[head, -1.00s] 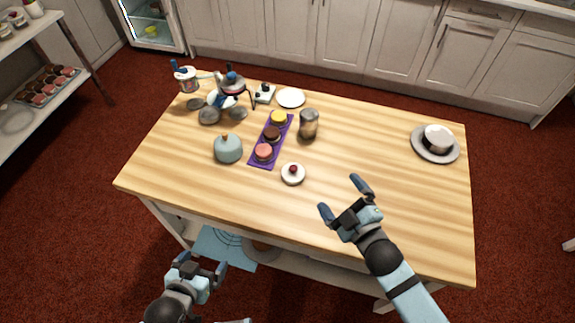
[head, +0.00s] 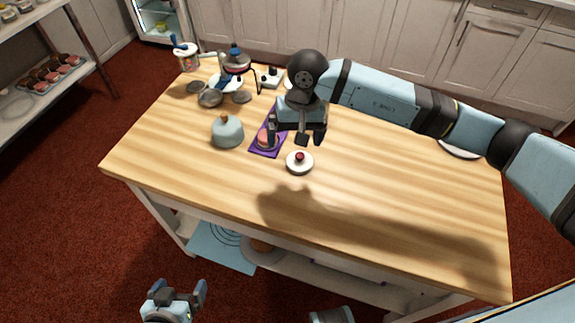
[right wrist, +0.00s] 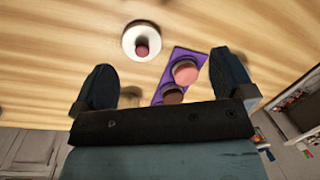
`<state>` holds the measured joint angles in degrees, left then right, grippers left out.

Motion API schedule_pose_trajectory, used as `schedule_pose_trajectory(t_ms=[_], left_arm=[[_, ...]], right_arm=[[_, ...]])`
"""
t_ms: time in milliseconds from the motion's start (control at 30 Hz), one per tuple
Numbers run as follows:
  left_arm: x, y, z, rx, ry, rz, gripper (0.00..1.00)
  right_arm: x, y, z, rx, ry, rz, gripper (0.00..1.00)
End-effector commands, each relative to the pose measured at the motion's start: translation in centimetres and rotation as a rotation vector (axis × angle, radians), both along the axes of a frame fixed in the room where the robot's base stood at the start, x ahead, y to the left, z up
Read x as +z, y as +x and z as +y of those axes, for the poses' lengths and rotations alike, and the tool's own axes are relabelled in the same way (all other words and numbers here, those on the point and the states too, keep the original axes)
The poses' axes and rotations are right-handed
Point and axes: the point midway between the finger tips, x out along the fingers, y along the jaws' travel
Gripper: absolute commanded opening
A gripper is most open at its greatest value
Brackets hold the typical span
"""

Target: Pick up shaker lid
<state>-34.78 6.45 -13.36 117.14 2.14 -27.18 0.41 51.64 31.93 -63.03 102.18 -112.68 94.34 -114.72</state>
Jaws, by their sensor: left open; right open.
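The metal shaker is hidden behind my right arm and gripper in the head view, and no separate shaker lid can be made out. My right gripper (head: 297,137) is open and empty, pointing down above the purple tray (head: 258,151). My left gripper (head: 178,290) is open and empty, low in front of the table.
A blue-grey dome with a brown knob (head: 227,132) stands left of the tray. Several dark round pieces and a stand (head: 236,62) are at the back left. A plate (head: 460,152) at right is mostly hidden by my arm. The table's front (head: 215,185) is clear.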

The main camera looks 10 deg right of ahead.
Motion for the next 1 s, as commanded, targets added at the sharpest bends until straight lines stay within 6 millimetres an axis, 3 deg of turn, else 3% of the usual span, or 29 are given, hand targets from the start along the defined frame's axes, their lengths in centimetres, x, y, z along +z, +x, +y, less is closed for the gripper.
schedule_pose_trajectory(t_ms=[100,200,533,833,1000], left_arm=[[-0.6,0.0,0.0,0.0,-0.002,0.002,0.94],[-0.5,0.1,0.0,0.0,-0.002,0.001,0.94],[-0.2,0.1,0.3,-0.009,0.01,-0.007,0.94],[-0.2,0.1,0.4,-0.01,0.013,-0.007,0.94],[0.2,0.2,0.3,-0.008,0.01,-0.011,0.94]], right_arm=[[0.5,1.7,-2.4,0.057,-0.121,-0.063,1.0],[0.1,2.0,-3.0,0.075,-0.154,-0.075,1.0],[-5.9,2.0,-2.9,0.075,-0.152,-0.073,1.0],[-8.5,2.1,-3.0,0.073,-0.151,-0.075,1.0],[-11.0,2.4,-3.0,0.073,-0.15,-0.072,1.0]])
